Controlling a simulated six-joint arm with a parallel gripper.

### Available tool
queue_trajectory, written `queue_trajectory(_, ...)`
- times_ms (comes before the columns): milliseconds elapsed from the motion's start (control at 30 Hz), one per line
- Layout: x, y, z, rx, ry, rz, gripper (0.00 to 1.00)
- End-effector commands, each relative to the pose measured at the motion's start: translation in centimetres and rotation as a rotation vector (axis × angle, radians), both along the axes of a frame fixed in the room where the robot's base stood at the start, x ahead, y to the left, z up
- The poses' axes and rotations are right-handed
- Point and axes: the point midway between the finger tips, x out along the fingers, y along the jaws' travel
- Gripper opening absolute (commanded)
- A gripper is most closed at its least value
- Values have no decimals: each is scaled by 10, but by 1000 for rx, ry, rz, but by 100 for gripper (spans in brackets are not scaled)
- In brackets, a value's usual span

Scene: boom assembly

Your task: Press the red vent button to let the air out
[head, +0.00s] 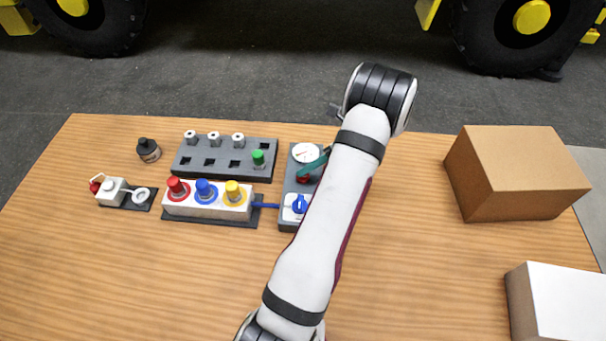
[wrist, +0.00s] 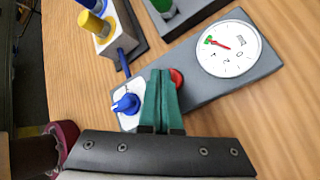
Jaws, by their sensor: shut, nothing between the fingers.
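The red vent button (wrist: 177,77) sits on a grey panel (wrist: 222,84), between a dial gauge (wrist: 230,48) and a blue knob (wrist: 126,104) on a white base. My gripper (wrist: 161,74) is shut and empty. Its teal fingertips are over or right beside the button and hide part of it in the wrist view. I cannot tell whether they touch it. The gauge has a white face, a red needle and a small green zone; the needle lies toward the green zone. In the head view the gripper (head: 315,165) is over the panel (head: 287,216), partly hidden by my arm.
Left of the panel, a white block (head: 206,206) carries red, blue and yellow connectors; a blue hose (head: 266,205) joins it to the panel. Behind it is a dark rack (head: 185,167) with a green plug. A cardboard box (head: 515,172) and a white box (head: 560,302) stand at right.

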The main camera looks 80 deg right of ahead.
Motion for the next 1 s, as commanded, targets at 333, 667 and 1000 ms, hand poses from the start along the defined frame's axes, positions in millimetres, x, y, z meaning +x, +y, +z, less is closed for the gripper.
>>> queue_trajectory(333,0,0,-4,-1,1,-1,0)
queue_trajectory(667,0,0,-8,0,1,1,0)
queue_trajectory(1000,0,0,-8,0,1,1,0)
